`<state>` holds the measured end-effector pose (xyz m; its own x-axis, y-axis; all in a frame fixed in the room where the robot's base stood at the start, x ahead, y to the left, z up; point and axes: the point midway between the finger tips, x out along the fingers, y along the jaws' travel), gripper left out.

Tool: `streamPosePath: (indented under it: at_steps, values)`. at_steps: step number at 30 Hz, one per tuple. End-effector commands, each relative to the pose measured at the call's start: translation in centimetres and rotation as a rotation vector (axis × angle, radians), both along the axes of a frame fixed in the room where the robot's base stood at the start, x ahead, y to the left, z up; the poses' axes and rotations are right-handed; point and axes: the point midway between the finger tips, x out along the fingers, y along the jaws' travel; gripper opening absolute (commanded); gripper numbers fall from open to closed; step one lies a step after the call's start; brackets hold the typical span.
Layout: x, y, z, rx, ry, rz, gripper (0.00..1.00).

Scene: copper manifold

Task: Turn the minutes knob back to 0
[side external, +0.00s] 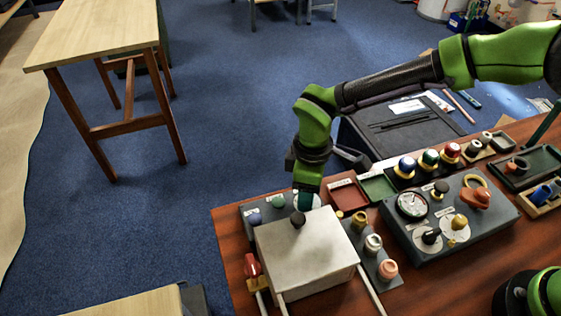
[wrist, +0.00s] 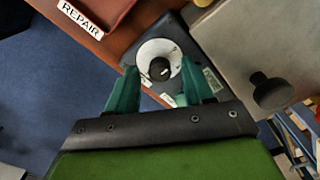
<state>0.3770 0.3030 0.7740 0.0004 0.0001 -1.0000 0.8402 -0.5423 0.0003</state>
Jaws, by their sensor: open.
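A black knob (wrist: 159,69) with a pale mark sits on a round white dial (wrist: 145,52) on a dark grey panel (wrist: 177,33) in the wrist view. The dial's lettering is too small to read, so I cannot confirm it is the minutes knob. My gripper (wrist: 159,66) is open, with one green finger on each side of the knob; contact is not visible. In the side view my gripper (side external: 306,199) points down behind the pale box, and it hides the knob. Another black knob on a white dial (side external: 430,236) is on the right-hand panel (side external: 408,247).
A pale box (side external: 305,255) with a black top knob (side external: 298,219) stands close to my gripper; it also shows in the wrist view (wrist: 235,45). A red tray (side external: 347,197) and green tray (side external: 378,187) lie to the right. Several coloured knobs and buttons crowd the table.

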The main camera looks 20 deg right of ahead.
Motion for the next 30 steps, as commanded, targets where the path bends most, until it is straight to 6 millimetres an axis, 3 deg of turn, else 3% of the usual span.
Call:
streamPosePath:
  at_steps: [5,8,21,30]
  values:
    - [0.0,0.0,0.5,0.001,-0.001,-0.001,0.52]
    - [0.1,0.1,1.9,0.003,-0.003,-0.001,0.52]
    - [0.0,0.1,12.2,0.004,-0.004,-0.001,0.52]
    - [0.0,0.0,16.4,0.0,-0.001,0.0,0.52]
